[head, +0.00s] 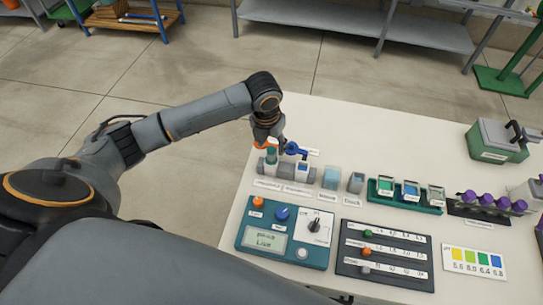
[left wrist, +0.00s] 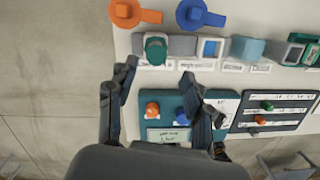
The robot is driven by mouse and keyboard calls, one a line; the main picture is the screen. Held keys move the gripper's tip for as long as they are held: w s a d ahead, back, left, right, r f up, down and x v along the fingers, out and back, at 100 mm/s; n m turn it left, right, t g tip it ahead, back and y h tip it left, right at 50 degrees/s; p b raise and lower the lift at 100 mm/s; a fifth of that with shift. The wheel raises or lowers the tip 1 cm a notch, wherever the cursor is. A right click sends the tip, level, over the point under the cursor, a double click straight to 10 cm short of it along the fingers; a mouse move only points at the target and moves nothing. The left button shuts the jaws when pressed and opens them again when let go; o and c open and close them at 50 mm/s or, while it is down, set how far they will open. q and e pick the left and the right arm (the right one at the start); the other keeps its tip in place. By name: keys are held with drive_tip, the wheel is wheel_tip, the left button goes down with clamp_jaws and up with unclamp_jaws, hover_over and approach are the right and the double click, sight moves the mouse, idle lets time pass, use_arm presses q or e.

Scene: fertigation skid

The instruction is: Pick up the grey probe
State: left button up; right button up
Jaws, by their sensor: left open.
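No plainly grey probe stands out. A probe-like upright piece with a dark green top (head: 271,156) stands in a grey holder at the left end of the bench row; it also shows in the left wrist view (left wrist: 155,48). Whether its body is grey I cannot tell. My left gripper (head: 269,138) is above and beside this piece in the head view. In the left wrist view its two fingers (left wrist: 159,72) are spread and empty, with the green top just beyond the tips, between their lines. My right gripper is not in view.
An orange handle (left wrist: 126,12) and a blue handle (left wrist: 195,15) lie just behind the holder. A teal meter (head: 285,232) is in front, with a dark slider panel (head: 383,285) to its right. Cups, vials and a green case (head: 497,141) stand farther right.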

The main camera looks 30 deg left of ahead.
sight(271, 150)
use_arm(q)
drive_tip(key=shift+w+f, duration=0.25)
drive_tip(key=shift+f, duration=0.75)
drive_tip(key=f, duration=0.1)
drive_tip(key=f+p, duration=0.1)
drive_tip(key=w+f+p, duration=0.1)
drive_tip(key=f, duration=0.1)
drive_tip(key=shift+a, duration=0.35)
drive_tip(key=shift+f, duration=0.3)
clamp_jaws()
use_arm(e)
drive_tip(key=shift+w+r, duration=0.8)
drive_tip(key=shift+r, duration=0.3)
